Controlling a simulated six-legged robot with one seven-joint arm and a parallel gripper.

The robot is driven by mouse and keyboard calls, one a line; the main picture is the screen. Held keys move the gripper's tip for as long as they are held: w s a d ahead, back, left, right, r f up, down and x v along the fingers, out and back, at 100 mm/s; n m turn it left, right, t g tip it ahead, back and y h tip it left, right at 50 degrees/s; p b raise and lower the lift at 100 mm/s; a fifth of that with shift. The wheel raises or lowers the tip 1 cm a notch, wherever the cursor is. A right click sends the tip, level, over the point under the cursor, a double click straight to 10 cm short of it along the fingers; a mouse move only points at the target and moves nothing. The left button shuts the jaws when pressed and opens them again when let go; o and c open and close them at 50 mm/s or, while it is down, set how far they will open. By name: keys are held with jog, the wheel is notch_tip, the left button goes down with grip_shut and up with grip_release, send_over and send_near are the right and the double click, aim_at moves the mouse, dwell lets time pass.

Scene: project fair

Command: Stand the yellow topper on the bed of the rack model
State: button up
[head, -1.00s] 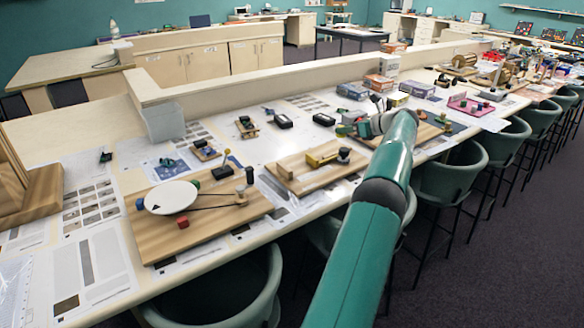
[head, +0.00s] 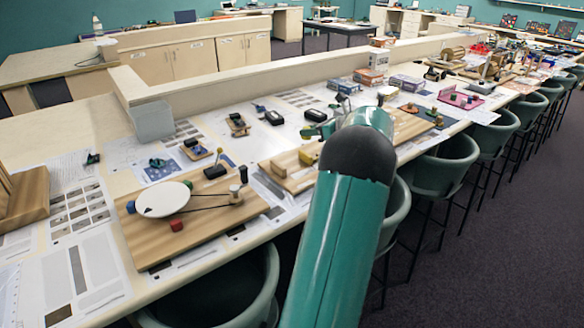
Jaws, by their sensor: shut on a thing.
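My arm reaches out over the bench in the head view, and its large teal link covers much of the middle. My gripper (head: 320,128) shows small and partly hidden beyond the arm's end, above the bench. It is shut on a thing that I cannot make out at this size. The likely rack model is a wooden board (head: 291,181) with a yellow part (head: 310,153) on top. The arm hides its right side. I cannot pick out the yellow topper with certainty.
A wooden board (head: 150,248) with a white disc (head: 163,199) and a belt stands to the left of the rack model. Small black-topped models (head: 238,126) and boxes (head: 368,77) sit behind. A low wall (head: 240,70) runs along the back. Teal chairs (head: 440,165) line the front edge.

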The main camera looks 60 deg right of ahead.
jog(key=a+f, duration=0.2)
jog(key=a, duration=0.8)
send_over(293, 169)
jog(key=a, duration=0.1)
jog(key=f, duration=0.8)
jog(key=shift+s+f, duration=0.3)
jog(key=shift+w+d+f, duration=0.15)
jog(key=shift+d+f, duration=0.15)
jog(key=shift+f, duration=0.1)
jog(key=shift+d+f, duration=0.2)
jog(key=shift+f, duration=1.45)
jog(key=shift+f, duration=0.1)
jog(key=o, duration=1)
jog(key=shift+c, duration=0.2)
